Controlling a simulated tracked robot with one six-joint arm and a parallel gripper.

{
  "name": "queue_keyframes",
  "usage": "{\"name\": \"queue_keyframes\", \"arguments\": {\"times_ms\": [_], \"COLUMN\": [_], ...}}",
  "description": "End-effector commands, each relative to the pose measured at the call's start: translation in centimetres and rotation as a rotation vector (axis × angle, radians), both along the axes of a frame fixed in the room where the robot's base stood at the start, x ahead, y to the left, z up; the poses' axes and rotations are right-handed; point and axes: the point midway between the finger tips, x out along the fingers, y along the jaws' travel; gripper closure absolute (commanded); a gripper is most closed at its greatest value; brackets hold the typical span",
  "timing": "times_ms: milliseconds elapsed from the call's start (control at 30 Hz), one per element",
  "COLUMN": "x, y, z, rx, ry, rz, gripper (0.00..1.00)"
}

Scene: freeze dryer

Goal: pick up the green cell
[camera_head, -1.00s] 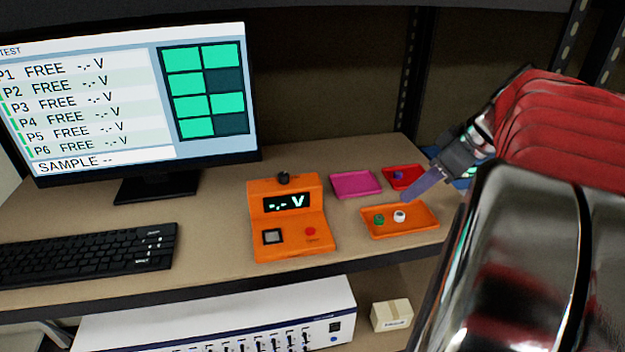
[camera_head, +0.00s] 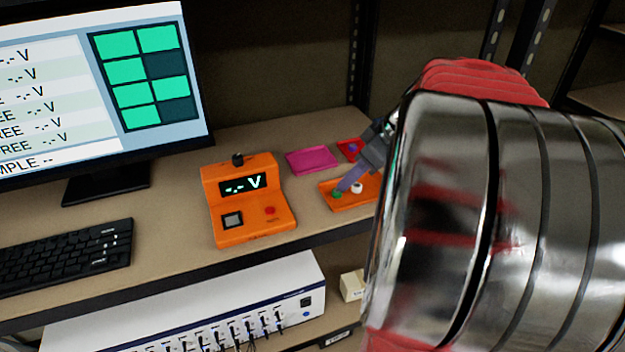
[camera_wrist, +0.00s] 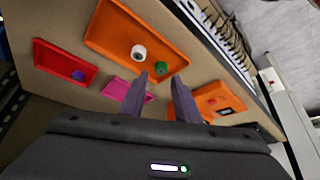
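The green cell (camera_head: 337,195) lies in the orange tray (camera_head: 345,206) on the bench, left of a white cell (camera_head: 357,188). In the wrist view the green cell (camera_wrist: 161,68) shows just beyond my fingertips, roughly between them. The white cell (camera_wrist: 138,53) is to its left, in the same orange tray (camera_wrist: 183,38). My gripper (camera_wrist: 164,78) is open, with a gap between its two fingers and nothing held. In the head view my gripper (camera_head: 344,188) is close above the green cell. Whether a finger touches the cell cannot be told.
A magenta tray (camera_head: 312,160) and a red tray with a purple cell (camera_head: 352,148) stand behind. An orange voltage tester (camera_head: 246,205) is to the left, then a keyboard (camera_head: 65,256) and a monitor (camera_head: 90,90). A white instrument (camera_head: 190,315) sits on the shelf below.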

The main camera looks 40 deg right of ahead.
Motion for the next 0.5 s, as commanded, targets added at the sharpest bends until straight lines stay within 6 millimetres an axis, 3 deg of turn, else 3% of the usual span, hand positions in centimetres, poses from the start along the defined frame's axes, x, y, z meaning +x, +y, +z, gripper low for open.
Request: {"name": "queue_keyframes", "arguments": {"times_ms": [300, 500], "x": [1.6, 2.0], "y": [0.7, 0.8], "z": [-3.6, -4.2], "rx": [0.003, 0.001], "ry": [0.002, 0.000], "rz": [0.003, 0.003], "gripper": [0.71, 0.71]}}
